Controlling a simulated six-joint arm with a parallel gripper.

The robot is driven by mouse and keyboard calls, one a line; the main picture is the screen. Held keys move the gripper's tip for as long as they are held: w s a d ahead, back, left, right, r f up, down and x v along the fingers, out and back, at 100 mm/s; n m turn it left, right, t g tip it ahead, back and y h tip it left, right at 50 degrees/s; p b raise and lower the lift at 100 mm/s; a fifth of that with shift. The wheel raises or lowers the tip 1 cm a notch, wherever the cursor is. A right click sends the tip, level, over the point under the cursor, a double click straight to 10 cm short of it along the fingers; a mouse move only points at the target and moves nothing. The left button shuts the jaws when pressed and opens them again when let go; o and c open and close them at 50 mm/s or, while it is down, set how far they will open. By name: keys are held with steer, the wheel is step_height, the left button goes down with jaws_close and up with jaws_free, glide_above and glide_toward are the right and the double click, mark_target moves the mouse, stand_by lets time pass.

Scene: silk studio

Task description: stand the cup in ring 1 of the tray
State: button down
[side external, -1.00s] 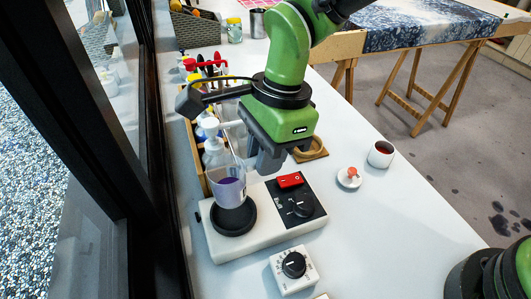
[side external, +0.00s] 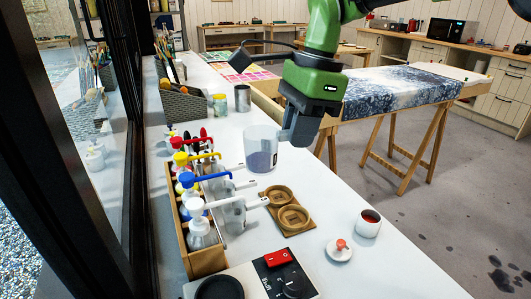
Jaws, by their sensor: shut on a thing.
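My gripper (side external: 283,135) is shut on a clear cup (side external: 262,150) with purple liquid low inside. It holds the cup from the right, upright or nearly so. The cup appears to be in the air, beyond the wooden tray (side external: 272,224) in the picture. The tray lies on the white table and has two round rings, a far one (side external: 281,187) and a near one (side external: 293,228). Both rings look empty. I cannot read which is ring 1. The contact of the fingers with the cup is partly hidden.
Pump bottles with coloured tops stand in a wooden box (side external: 207,262) left of the tray. A white cup (side external: 368,224) and a small dish (side external: 339,252) stand right. The hot plate (side external: 250,284) is in front.

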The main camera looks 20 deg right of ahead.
steer(key=w+d+m, duration=0.3)
steer(key=d+m, duration=0.1)
steer(key=d, duration=1)
step_height(320, 180, down, 16)
steer(key=shift+t, duration=0.3)
steer(key=shift+w+a+f, duration=0.1)
steer(key=shift+a+f, duration=0.15)
steer(key=shift+a, duration=0.95)
steer(key=shift+w+a+f, duration=0.1)
steer(key=shift+a+f, duration=0.1)
steer(key=shift+a, duration=0.95)
steer(key=shift+d+x, duration=0.1)
steer(key=shift+x, duration=0.55)
steer(key=shift+d+x, duration=0.15)
steer(key=shift+x, duration=0.45)
steer(key=shift+s+f, duration=0.1)
steer(key=shift+f, duration=0.45)
steer(key=c, duration=1)
jaws_free()
steer(key=v, duration=1)
